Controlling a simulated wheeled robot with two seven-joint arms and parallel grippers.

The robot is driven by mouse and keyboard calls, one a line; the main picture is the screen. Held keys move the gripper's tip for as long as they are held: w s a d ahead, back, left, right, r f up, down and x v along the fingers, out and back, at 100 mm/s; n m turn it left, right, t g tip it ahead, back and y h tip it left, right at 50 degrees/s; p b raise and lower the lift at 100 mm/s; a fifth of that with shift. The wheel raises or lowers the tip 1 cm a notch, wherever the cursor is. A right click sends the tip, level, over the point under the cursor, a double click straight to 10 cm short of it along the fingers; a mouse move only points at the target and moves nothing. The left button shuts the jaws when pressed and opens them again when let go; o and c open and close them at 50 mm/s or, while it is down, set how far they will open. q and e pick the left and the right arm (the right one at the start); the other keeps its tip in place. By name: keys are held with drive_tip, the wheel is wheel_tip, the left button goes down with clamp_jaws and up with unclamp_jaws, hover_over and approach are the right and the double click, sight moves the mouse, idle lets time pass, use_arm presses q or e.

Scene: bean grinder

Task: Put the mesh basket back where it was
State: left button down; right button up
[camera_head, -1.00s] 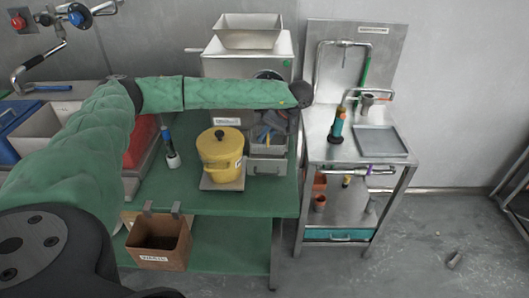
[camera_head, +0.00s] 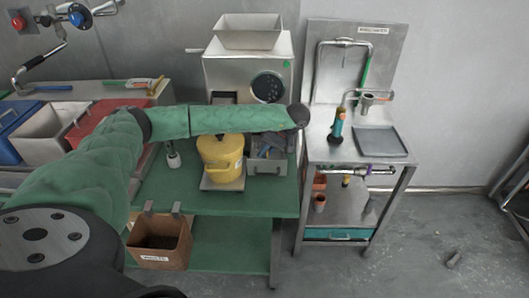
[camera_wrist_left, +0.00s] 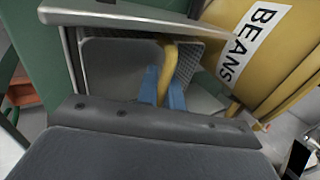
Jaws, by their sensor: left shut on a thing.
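My left arm reaches across the green bench, and its gripper (camera_head: 266,153) points down at the metal container to the right of the yellow pot. In the left wrist view, the blue fingertips (camera_wrist_left: 164,97) are closed around a yellow bent bar (camera_wrist_left: 168,66), which looks like the handle of the mesh basket (camera_wrist_left: 190,57). The basket's fine mesh wall shows beside it, within a metal-rimmed housing (camera_wrist_left: 130,18). The gripper hides the basket's lower part, so I cannot tell how it is seated. My right gripper is not in view.
The yellow pot (camera_head: 220,150), labelled BEANS, stands close beside the gripper. The grinder (camera_head: 225,75) with its dial stands behind. A brown box (camera_head: 160,243) hangs at the bench front. A steel sink stand (camera_head: 335,150) is to the right.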

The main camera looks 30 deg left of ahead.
use_arm(q)
drive_tip(key=shift+w+a+f, duration=0.1)
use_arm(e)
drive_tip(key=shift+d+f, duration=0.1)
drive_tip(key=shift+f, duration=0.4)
use_arm(q)
drive_tip(key=c, duration=1.5)
unclamp_jaws()
drive_tip(key=shift+c, duration=0.2)
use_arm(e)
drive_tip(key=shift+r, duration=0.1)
